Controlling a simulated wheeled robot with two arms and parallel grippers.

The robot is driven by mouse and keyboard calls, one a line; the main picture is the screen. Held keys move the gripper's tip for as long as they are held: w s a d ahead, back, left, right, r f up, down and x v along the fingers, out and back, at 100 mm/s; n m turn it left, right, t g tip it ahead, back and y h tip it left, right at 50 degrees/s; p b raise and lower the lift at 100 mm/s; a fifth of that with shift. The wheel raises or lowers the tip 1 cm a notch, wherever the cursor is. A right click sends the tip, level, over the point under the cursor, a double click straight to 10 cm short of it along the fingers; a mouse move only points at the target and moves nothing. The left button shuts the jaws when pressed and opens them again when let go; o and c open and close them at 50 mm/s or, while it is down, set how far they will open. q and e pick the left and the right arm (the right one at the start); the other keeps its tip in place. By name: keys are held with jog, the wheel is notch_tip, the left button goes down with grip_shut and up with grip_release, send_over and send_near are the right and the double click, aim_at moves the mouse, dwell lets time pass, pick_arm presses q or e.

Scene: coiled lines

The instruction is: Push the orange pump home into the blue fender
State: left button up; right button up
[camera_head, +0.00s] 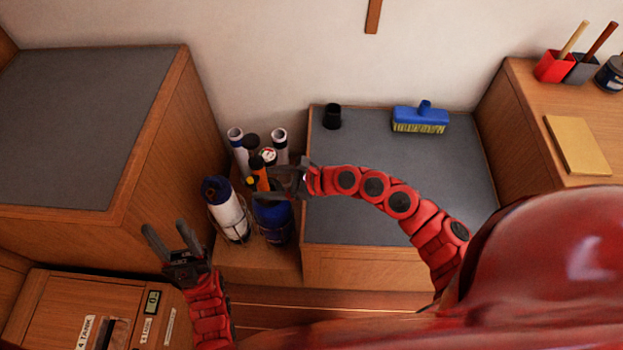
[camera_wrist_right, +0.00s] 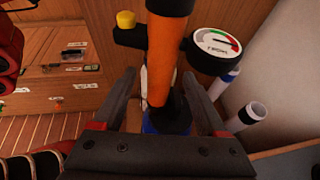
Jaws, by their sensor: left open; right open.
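The orange pump (camera_head: 262,178) stands in the corner rack area, its lower end over the blue fender (camera_head: 271,222). In the right wrist view the pump (camera_wrist_right: 161,68) is an upright orange tube with a black collar. The fender (camera_wrist_right: 166,122) shows as a blue patch below it, and whether the pump is fully seated is hidden. My right gripper (camera_head: 275,183) reaches the pump from the right. In its wrist view the open jaws (camera_wrist_right: 168,95) stand on either side of the tube, with gaps showing. My left gripper (camera_head: 170,232) is open and empty at the lower left.
A white fender with a dark top (camera_head: 228,212) stands left of the blue one, with several white tubes (camera_head: 280,145) behind. A round gauge (camera_wrist_right: 216,48) sits beside the pump. A blue brush (camera_head: 420,119) and black cup (camera_head: 332,117) stand on the grey-topped counter (camera_head: 450,160).

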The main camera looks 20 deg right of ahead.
jog(key=v, duration=1.3)
jog(key=shift+f, duration=0.1)
